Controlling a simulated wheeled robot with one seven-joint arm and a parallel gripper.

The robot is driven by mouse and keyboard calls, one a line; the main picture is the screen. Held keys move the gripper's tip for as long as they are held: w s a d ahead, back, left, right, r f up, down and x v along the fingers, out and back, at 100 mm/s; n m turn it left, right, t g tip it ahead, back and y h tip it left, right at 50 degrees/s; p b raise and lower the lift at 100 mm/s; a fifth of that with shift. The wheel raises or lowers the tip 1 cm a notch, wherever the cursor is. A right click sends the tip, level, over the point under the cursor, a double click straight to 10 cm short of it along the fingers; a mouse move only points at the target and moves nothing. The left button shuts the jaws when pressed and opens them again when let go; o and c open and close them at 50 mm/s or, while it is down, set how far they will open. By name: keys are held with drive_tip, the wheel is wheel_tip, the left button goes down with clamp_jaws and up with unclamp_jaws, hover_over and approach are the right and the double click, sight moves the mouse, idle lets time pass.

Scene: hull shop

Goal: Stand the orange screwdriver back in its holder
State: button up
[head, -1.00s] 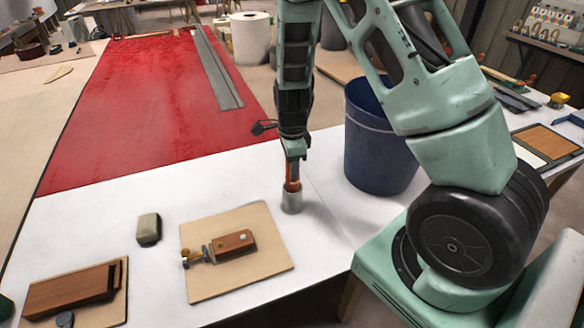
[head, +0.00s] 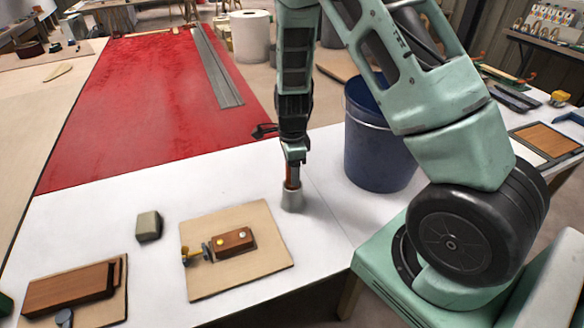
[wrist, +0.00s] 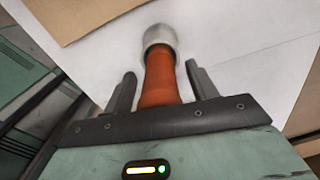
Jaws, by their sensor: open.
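The orange screwdriver (head: 289,174) stands upright with its lower end in the holder, a small grey cylindrical cup (head: 292,201); its shaft is hidden inside. The cup stands on the white tabletop. In the wrist view the orange handle (wrist: 160,82) runs into the cup's mouth (wrist: 160,38). My gripper (wrist: 160,76) is open, with one finger on each side of the handle and a visible gap at both sides. In the head view my gripper (head: 294,160) is directly above the cup and hides the top of the handle.
A blue bucket (head: 375,150) stands right of the cup. A plywood board (head: 265,268) with a wooden block (head: 234,241) lies to the front left, near a small grey-green block (head: 148,226). A red panel (head: 150,110) lies behind.

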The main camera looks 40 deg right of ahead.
drive_tip(key=shift+r, duration=0.15)
wheel_tip(320, 180, up, 12)
drive_tip(key=shift+r, duration=0.1)
drive_tip(key=shift+a+r, duration=0.15)
drive_tip(key=shift+r, duration=0.05)
drive_tip(key=s+a+r+n+y, duration=0.1)
drive_tip(key=s+a+r+n, duration=0.2)
drive_tip(key=s+a+n, duration=0.45)
drive_tip(key=s+a+r+n, duration=0.2)
drive_tip(key=s+a+n, duration=0.2)
drive_tip(key=a+n, duration=0.6)
drive_tip(key=s+a+r+n, duration=0.1)
drive_tip(key=s+a+n, duration=0.2)
drive_tip(key=s+n, duration=0.3)
drive_tip(key=s+a+r+n, duration=0.1)
drive_tip(key=s+a+n, duration=0.2)
drive_tip(key=s+n, duration=0.3)
drive_tip(key=shift+s+a+r+n, duration=0.15)
drive_tip(key=shift+s+a+n, duration=0.2)
drive_tip(key=shift+n, duration=0.3)
